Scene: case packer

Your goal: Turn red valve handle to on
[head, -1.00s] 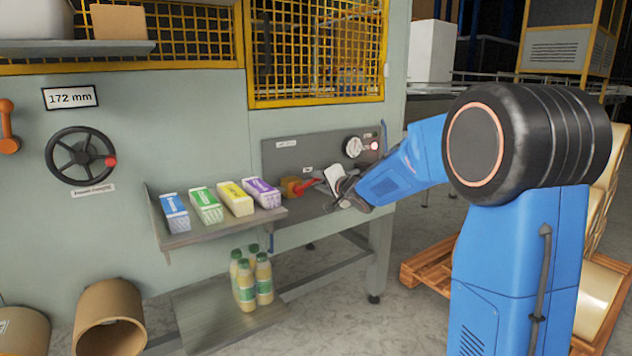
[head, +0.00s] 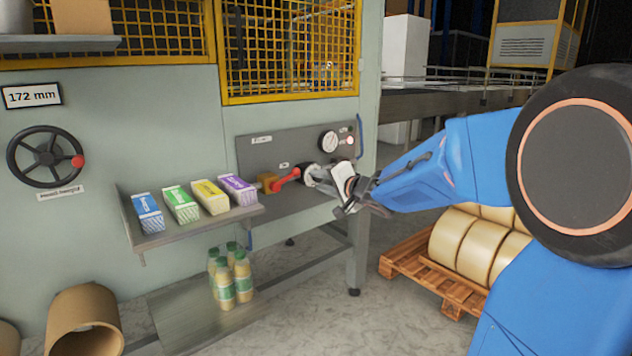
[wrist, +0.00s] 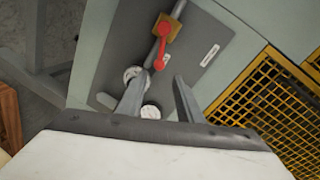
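The red valve handle (head: 287,178) sits on a brass valve body (head: 266,183) on the grey panel. In the head view it slants up to the right from the brass body. In the wrist view the red handle (wrist: 161,52) lies ahead of the fingertips, near the gap between them, with the brass body (wrist: 175,27) beyond it. My gripper (wrist: 160,88) is open and empty, apart from the handle. In the head view my gripper (head: 338,180) is right of the handle, in front of the panel; its fingertips are hard to make out there.
A white gauge (head: 328,141) and a second round dial (head: 312,172) are on the panel (head: 262,152). A shelf (head: 190,234) with several cartons stands left of the valve. Yellow mesh guards (head: 290,50) are above. A pallet (head: 440,283) with rolls is at right.

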